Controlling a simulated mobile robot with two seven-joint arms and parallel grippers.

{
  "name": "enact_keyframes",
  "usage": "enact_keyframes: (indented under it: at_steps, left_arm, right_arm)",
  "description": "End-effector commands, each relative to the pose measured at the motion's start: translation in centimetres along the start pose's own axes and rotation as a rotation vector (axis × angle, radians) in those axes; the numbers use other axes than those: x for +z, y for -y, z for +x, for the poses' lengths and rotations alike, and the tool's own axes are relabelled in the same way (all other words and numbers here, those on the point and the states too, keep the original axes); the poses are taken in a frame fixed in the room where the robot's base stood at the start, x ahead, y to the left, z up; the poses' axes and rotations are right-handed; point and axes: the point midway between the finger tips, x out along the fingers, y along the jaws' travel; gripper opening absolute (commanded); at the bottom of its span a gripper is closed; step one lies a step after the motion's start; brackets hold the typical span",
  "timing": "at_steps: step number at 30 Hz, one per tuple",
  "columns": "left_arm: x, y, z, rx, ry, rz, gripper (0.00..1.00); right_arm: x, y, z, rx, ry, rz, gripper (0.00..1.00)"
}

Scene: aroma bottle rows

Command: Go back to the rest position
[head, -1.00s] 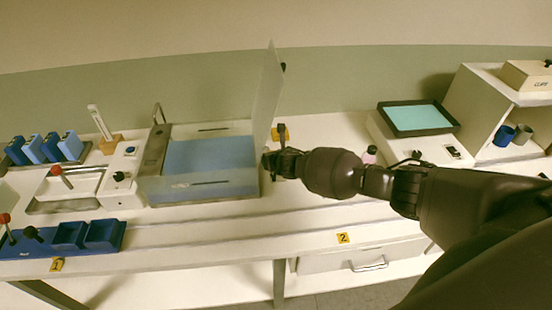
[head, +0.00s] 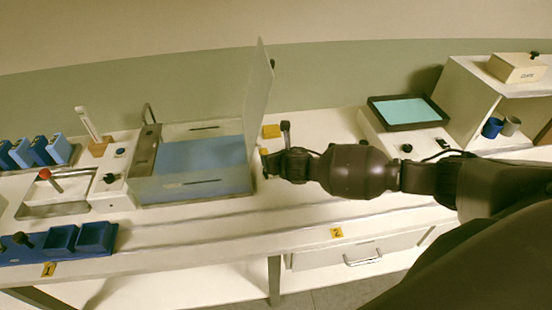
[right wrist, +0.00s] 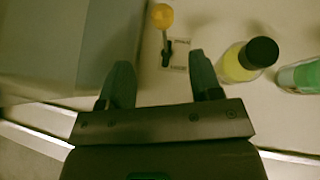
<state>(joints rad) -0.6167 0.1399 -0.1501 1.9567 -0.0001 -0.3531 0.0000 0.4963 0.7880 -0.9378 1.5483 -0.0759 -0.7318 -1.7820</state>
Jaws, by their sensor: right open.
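My right arm reaches in from the right in the head view. Its gripper (head: 274,147) is over the table just right of the clear-lidded box (head: 190,189), whose lid (head: 258,90) stands raised. In the right wrist view the two fingers (right wrist: 161,82) are spread with nothing between them. A yellow-knobbed lever (right wrist: 162,17) stands beyond the fingertips. A bottle with a black cap and yellow body (right wrist: 238,66) is just right of the right finger, apart from it. My left gripper is not in view.
A turquoise-topped tray device (head: 405,112) and a white shelf (head: 470,92) with cups stand at the right. A green and white bottle (right wrist: 300,76) is at the wrist view's right edge. Blue holders (head: 62,240) and a red-knobbed lever (head: 44,174) are at the left. The table's front strip is clear.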

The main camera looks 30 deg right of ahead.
Motion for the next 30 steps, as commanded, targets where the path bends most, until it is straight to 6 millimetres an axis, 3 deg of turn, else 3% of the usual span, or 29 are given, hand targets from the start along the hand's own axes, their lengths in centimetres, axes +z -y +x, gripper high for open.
enact_keyframes:
  at_steps: [6, 22, 26, 30]
  left_arm:
    - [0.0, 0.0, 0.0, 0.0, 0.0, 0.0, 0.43]
    - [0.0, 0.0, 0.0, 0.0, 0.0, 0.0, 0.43]
    - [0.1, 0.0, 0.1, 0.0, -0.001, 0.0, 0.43]
    - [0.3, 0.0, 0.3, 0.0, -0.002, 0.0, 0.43]
  right_arm:
    - [0.0, 0.0, -0.9, 0.001, 0.0, 0.0, 0.58]
    - [-0.3, -0.2, -0.9, 0.006, -0.004, 0.015, 0.58]
    - [-2.6, -1.7, -1.5, 0.042, -0.029, 0.149, 0.58]
    - [-6.8, -4.5, -3.0, 0.108, -0.085, 0.472, 0.58]
